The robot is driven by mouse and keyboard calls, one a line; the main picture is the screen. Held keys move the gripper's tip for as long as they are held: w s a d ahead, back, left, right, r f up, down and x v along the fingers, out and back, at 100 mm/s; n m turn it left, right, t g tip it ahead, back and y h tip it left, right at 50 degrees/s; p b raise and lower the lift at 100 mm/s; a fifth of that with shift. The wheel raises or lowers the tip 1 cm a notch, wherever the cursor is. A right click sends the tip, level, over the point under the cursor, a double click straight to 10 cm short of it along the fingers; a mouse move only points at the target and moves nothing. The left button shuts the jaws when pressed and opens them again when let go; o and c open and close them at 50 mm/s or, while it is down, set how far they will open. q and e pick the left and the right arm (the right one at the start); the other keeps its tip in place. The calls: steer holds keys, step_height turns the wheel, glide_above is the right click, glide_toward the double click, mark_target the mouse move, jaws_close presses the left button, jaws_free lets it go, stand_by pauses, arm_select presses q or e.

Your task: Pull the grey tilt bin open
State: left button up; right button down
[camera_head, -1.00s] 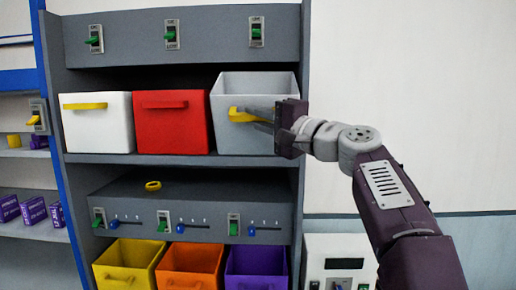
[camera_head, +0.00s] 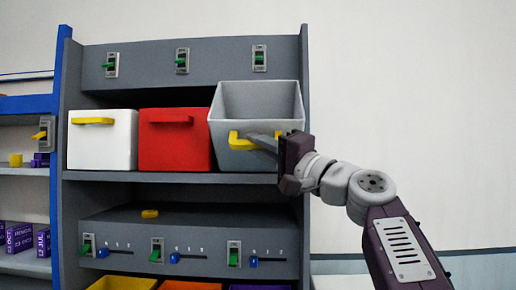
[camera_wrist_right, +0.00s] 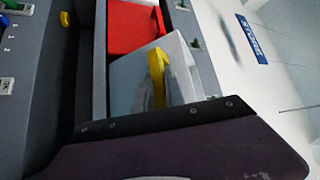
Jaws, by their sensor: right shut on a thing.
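The grey tilt bin (camera_head: 232,160) is at the right end of the upper shelf in the head view, tilted forward with its open top showing. Its yellow handle (camera_head: 234,140) is on the front face. My right gripper (camera_head: 264,142) reaches in from the right and is shut on this handle. In the right wrist view, the grey bin (camera_wrist_right: 130,82) and its yellow handle (camera_wrist_right: 157,75) show just beyond the dark gripper body, which hides part of the bin. My left gripper is in neither view.
A red bin (camera_head: 175,148) and a white bin (camera_head: 100,148) stand left of the grey one. Switches line the panel (camera_head: 220,68) above. A yellow ring (camera_head: 150,213) lies on the ledge below. Purple boxes (camera_head: 20,237) sit on the left shelf. The wall at right is clear.

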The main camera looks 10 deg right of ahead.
steer(key=c, duration=1.7)
jaws_free()
steer(key=shift+w, duration=0.1)
steer(key=shift+s+d+f+b, duration=0.15)
steer(key=shift+s+f+b, duration=0.1)
steer(key=shift+b, duration=0.05)
steer(key=b+v, duration=0.4)
steer(key=v, duration=0.4)
steer(key=shift+s, duration=0.2)
steer(key=shift+d, duration=0.15)
